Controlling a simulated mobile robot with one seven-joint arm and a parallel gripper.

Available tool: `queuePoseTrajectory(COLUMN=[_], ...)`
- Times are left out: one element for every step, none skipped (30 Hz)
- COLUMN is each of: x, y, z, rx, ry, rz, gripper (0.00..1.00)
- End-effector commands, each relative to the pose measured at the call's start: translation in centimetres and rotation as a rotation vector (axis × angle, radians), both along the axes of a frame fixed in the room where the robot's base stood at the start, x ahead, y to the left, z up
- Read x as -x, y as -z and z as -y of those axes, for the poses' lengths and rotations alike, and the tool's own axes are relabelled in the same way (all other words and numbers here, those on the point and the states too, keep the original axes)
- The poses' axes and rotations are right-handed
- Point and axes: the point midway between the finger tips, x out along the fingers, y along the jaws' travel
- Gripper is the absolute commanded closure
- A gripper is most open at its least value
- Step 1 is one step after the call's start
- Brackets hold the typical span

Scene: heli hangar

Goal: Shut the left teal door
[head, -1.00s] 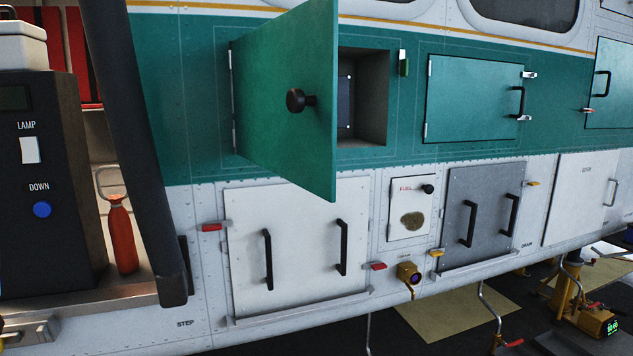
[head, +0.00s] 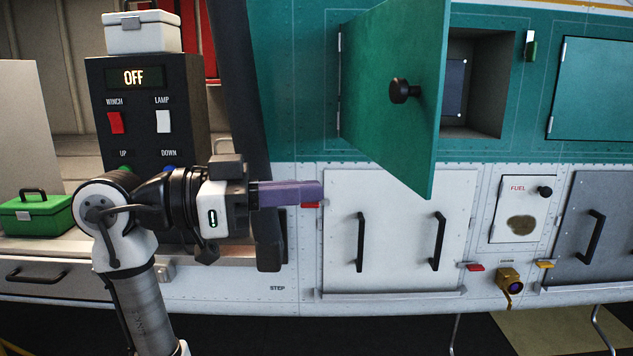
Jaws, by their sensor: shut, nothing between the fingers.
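The left teal door (head: 395,110) stands open in the head view, hinged on its left edge and swung out toward me. A round black knob (head: 404,90) is on its face. To the right of the door, its grey compartment (head: 480,85) is partly exposed; the door hides the rest. A green latch piece (head: 531,48) is on the frame right of the opening. My gripper (head: 320,193) is shut and empty, its purple fingers pointing right. In the picture it is below and left of the door, apart from it, over the red latch.
A white double-handled panel (head: 400,235) lies below the door. A control box (head: 145,110) and a green case (head: 35,213) are at left, with a dark post (head: 258,120) beside them. Another teal door (head: 597,90) is closed at right.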

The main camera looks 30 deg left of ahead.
Motion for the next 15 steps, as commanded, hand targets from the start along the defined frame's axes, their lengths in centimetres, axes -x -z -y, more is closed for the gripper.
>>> queuePoseTrajectory(x=[-0.8, -1.3, -1.9, -2.4, -2.8, -3.4, -3.9, -4.4, -4.9, -5.3, -5.7, -6.1, -6.4, -6.7, -7.1], y=[-0.3, -0.3, -0.3, -0.3, -0.3, -0.3, -0.3, -0.3, -0.3, -0.3, -0.4, -0.4, -0.3, -0.3, -0.3], z=[0.8, 1.3, 1.9, 2.4, 2.8, 3.5, 3.9, 4.4, 4.9, 5.4, 5.7, 6.2, 6.5, 6.7, 7.1], rx=[0.001, -0.001, 0.000, 0.000, 0.001, 0.001, 0.000, 0.001, 0.001, 0.001, 0.001, 0.001, 0.001, 0.001, 0.001], ry=[0.003, 0.003, 0.002, 0.002, 0.002, 0.002, 0.002, 0.002, 0.002, 0.002, 0.001, 0.001, 0.001, 0.000, 0.000], rz=[-0.002, -0.002, -0.001, -0.001, -0.002, -0.001, -0.001, -0.001, -0.001, -0.001, 0.000, -0.001, 0.000, 0.000, 0.000], gripper=[1.00, 1.00, 1.00, 1.00, 1.00, 1.00, 1.00, 1.00, 1.00, 1.00, 1.00, 1.00, 1.00, 1.00, 1.00])
